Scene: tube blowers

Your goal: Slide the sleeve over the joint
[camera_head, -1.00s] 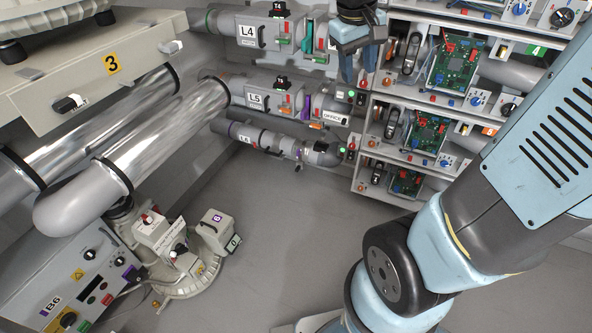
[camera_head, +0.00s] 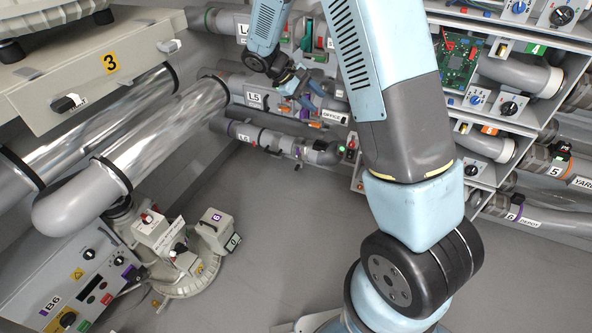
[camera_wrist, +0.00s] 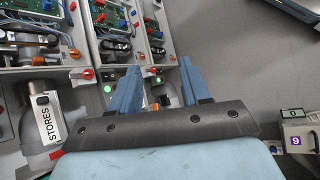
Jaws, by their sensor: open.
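My gripper (camera_head: 303,90) is in the upper middle of the head view, in front of the L5 tube (camera_head: 254,98). In the wrist view its two blue fingers (camera_wrist: 160,72) stand apart, with nothing visibly held between them. The L6 tube (camera_head: 243,132) runs below L5, with a purple band near its left end and a dark elbow (camera_head: 322,152) at its right end. No part is marked as the sleeve or joint, so I cannot tell which they are. My gripper and arm hide parts of the L4 and L5 tubes.
A rack with circuit boards (camera_head: 458,62) and knobs stands at the right, partly behind my arm. Shiny pipes (camera_head: 170,125) and a control box (camera_head: 72,285) are at the left. A round-based machine (camera_head: 190,265) stands on the floor.

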